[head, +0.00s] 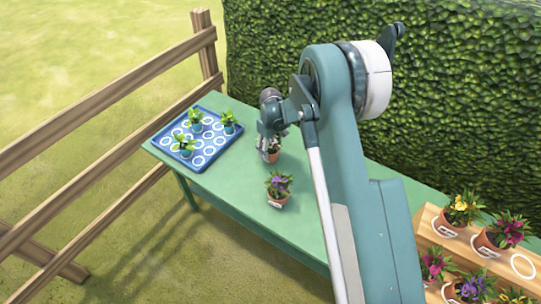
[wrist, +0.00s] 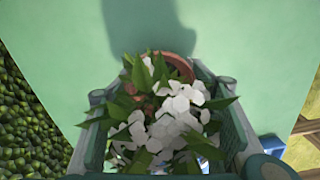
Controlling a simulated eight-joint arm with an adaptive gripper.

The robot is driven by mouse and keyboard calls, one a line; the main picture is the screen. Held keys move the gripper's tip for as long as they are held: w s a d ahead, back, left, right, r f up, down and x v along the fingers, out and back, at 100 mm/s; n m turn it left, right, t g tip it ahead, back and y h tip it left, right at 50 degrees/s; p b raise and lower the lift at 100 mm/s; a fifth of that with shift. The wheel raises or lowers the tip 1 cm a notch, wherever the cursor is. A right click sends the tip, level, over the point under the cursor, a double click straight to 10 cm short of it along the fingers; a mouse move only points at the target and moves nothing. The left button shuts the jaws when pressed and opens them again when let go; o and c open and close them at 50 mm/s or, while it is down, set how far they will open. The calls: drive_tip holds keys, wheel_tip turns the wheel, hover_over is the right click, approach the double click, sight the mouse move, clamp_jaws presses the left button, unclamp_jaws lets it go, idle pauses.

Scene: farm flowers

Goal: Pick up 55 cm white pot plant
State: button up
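The white-flowered plant (wrist: 170,125) fills the middle of the wrist view, with green leaves around the blooms and the rim of its terracotta pot (wrist: 180,64) showing behind. In the head view the pot (head: 272,156) stands on the green table, partly hidden by my gripper (head: 266,143). My gripper reaches down over the plant, with one finger on each side of it. In the wrist view the fingers are wide apart, and the pot rim looks narrower than the gap between them. The leaves hide much of the pot and any contact lower down.
A purple-flowered pot (head: 278,188) stands close by on the green table (head: 240,205). A blue tray (head: 205,160) with white rings and several seedlings lies at the left end. A wooden stepped stand (head: 430,222) with several flower pots is at the right. A hedge (head: 450,90) rises behind.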

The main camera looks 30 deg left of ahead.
drive_tip(key=shift+c, duration=1.4)
drive_tip(key=shift+r, duration=0.1)
drive_tip(key=shift+r, duration=4.95)
